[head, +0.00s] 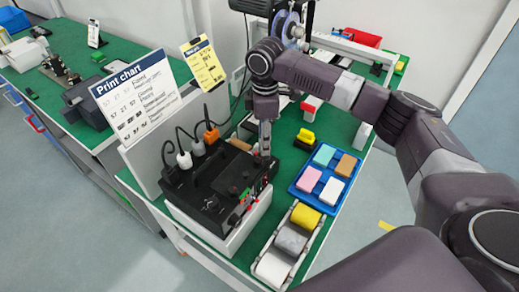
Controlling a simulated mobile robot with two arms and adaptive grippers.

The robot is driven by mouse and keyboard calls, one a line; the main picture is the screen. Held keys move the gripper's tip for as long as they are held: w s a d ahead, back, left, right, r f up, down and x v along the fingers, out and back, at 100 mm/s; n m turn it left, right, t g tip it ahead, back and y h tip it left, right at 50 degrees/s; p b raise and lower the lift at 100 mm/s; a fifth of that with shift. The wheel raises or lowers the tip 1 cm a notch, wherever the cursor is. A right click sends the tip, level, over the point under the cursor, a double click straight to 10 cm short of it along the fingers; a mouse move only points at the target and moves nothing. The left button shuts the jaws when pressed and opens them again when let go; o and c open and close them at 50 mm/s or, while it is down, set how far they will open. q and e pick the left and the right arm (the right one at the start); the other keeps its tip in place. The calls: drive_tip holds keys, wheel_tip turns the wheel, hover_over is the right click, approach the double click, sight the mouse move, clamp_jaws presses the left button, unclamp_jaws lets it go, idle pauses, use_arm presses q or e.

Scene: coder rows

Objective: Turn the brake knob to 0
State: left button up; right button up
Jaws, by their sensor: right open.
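A black control box (205,178) stands on a white base on the green table. Small dark knobs and a few coloured parts sit on its top and right side. I cannot tell which knob is the brake knob, and its setting is too small to read. My right gripper (265,150) points down at the box's far right edge. Its fingers are open and look empty; I cannot tell whether they touch anything. They hide part of that edge. My left gripper is not in view.
Plugs with cables rise behind the box, beside a Print chart (136,98) and a yellow card (203,64). A blue tray (296,188) with coloured blocks and a grey holder with rolls (291,240) stand to the right. A yellow stamp-like object (305,138) stands beyond the tray.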

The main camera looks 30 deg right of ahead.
sight(265, 158)
drive_tip(key=f, duration=0.5)
drive_tip(key=shift+s+d+p, duration=0.15)
drive_tip(key=shift+s+p, duration=0.05)
drive_tip(key=shift+p, duration=0.2)
drive_tip(key=shift+f, duration=0.55)
clamp_jaws()
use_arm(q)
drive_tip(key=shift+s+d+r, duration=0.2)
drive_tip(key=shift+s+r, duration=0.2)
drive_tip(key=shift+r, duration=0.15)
